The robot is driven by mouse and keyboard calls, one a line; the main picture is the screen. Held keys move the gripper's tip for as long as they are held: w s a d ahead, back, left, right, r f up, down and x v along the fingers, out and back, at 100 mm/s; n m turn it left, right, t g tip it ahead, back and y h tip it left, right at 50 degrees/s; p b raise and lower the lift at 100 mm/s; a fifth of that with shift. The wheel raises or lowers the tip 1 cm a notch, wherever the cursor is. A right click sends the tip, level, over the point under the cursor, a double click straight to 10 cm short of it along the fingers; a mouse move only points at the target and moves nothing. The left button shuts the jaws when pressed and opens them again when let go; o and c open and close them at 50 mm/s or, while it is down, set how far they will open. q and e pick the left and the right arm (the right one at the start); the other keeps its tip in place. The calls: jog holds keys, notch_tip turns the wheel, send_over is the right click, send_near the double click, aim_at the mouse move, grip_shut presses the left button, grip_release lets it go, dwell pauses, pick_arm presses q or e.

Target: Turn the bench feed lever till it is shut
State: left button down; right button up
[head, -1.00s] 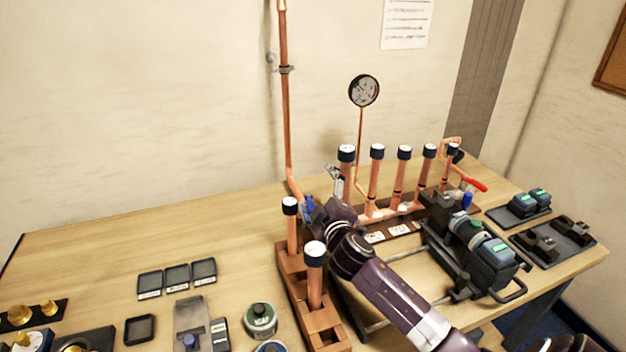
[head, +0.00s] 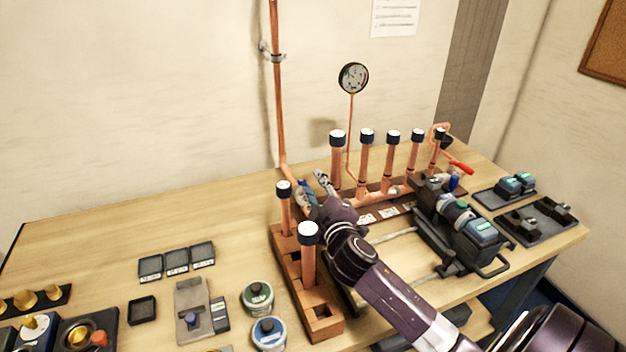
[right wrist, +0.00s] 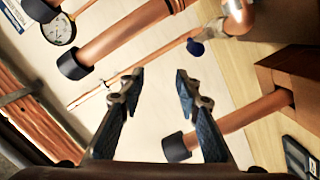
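A blue lever (head: 304,194) sits on the copper pipe near the foot of the wall riser, at the left end of the manifold. In the right wrist view a blue lever end (right wrist: 196,46) shows beyond the fingertips, beside a pipe fitting. My right gripper (head: 321,182) is just right of the blue lever in the head view, partly hiding the pipe behind it. In the right wrist view the right gripper (right wrist: 159,78) is open, with nothing between its fingers and apart from the blue end. A red lever (head: 461,168) is at the manifold's right end. My left gripper is not in view.
Capped copper stubs (head: 366,160) rise close right of the gripper. Two capped pipes stand in a wooden block (head: 322,322) in front. A pressure gauge (head: 353,77) is behind. A clamp-like tool (head: 460,228) is to the right. The bench at left rear is clear.

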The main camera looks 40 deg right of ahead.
jog(key=shift+v, duration=1.65)
jog(key=shift+f, duration=0.15)
